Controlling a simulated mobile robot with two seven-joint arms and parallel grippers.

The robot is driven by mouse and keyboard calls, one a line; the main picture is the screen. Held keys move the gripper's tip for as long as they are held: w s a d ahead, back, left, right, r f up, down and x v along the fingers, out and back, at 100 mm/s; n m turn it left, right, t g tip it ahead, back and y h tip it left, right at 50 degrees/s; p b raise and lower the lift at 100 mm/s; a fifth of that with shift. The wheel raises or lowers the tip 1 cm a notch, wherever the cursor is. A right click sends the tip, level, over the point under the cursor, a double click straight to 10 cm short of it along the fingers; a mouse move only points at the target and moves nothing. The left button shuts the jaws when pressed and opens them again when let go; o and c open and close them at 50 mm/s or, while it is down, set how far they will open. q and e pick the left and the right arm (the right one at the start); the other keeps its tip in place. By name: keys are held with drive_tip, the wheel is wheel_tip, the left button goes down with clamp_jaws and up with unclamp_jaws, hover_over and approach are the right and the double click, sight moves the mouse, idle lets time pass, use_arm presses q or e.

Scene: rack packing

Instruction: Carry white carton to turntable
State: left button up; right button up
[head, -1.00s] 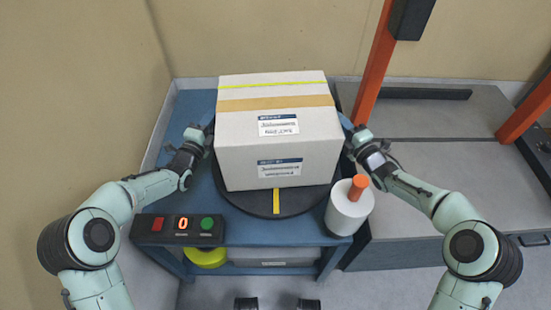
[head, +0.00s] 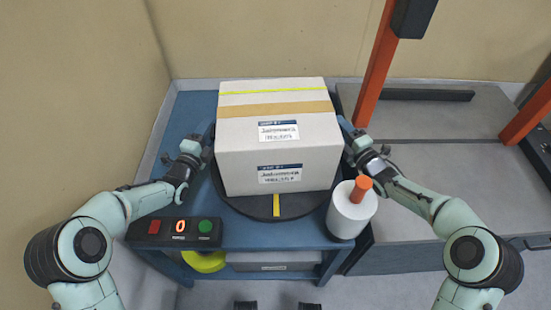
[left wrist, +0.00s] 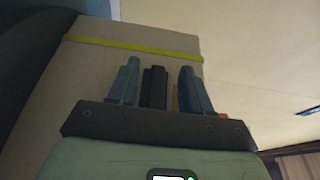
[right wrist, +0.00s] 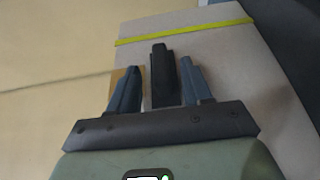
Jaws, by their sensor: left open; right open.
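The white carton (head: 278,150), with a tan tape band, a yellow-green strap and labels, sits upright on the dark round turntable (head: 240,205). A yellow mark shows on the turntable's front. My left gripper (head: 208,137) is open at the carton's left side. My right gripper (head: 345,130) is open at its right side. The carton's side fills much of the left wrist view (left wrist: 75,90) and the right wrist view (right wrist: 225,50), behind the spread fingers. Whether the fingers touch the carton, I cannot tell.
The turntable is on a blue bench (head: 190,105). A control box (head: 175,232) with red and green buttons reads 0 at the front left. A white roll (head: 350,212) with an orange top stands front right. An orange post (head: 377,70) rises behind, beside a grey platform (head: 440,120).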

use_arm(q)
drive_tip(key=v, duration=1)
use_arm(e)
drive_tip(key=v, duration=1.2)
